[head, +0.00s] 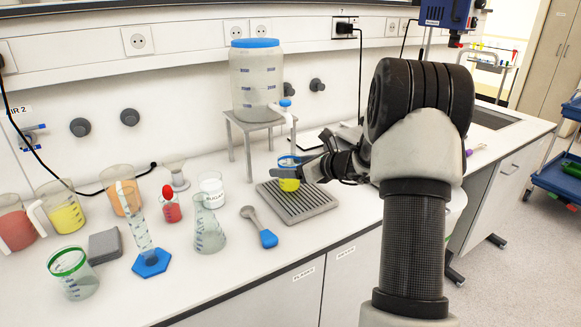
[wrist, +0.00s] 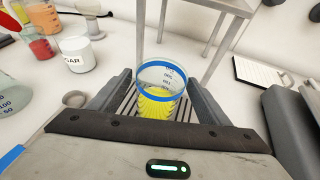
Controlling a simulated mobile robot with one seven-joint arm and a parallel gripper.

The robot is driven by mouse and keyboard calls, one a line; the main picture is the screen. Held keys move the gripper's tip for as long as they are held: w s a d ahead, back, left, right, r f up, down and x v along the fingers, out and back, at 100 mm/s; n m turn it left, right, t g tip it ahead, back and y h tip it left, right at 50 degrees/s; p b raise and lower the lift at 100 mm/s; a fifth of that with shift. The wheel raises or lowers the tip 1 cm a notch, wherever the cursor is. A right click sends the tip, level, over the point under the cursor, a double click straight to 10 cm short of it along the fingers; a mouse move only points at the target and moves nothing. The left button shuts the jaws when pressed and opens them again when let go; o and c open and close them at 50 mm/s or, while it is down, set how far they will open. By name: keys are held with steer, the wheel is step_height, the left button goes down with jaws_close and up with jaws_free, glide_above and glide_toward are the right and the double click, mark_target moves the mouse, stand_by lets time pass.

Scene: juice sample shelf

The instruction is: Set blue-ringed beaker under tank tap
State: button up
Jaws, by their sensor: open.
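The blue-ringed beaker (head: 289,185) holds yellow liquid and stands upright on the grey ribbed drip tray (head: 322,208). It is below the blue-topped tap (head: 286,104) of the clear tank (head: 256,80). My gripper (head: 298,170) is at the beaker, and one finger hides part of its side. In the wrist view, the beaker (wrist: 158,105) sits between the two open fingers of my gripper (wrist: 158,90), with gaps visible at its sides. Whether the beaker is exactly under the tap's outlet cannot be told.
The tank stands on a grey stand (head: 250,122). Left of the tray are a blue-handled scoop (head: 262,230), a flask (head: 208,232), a sugar jar (head: 211,186), a cylinder on a blue foot (head: 150,263) and a green-ringed beaker (head: 74,277). Juice jugs (head: 60,210) stand farther left.

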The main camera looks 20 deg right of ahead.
steer(key=shift+r, duration=0.3)
steer(key=p+v, duration=0.1)
steer(key=v, duration=1.1)
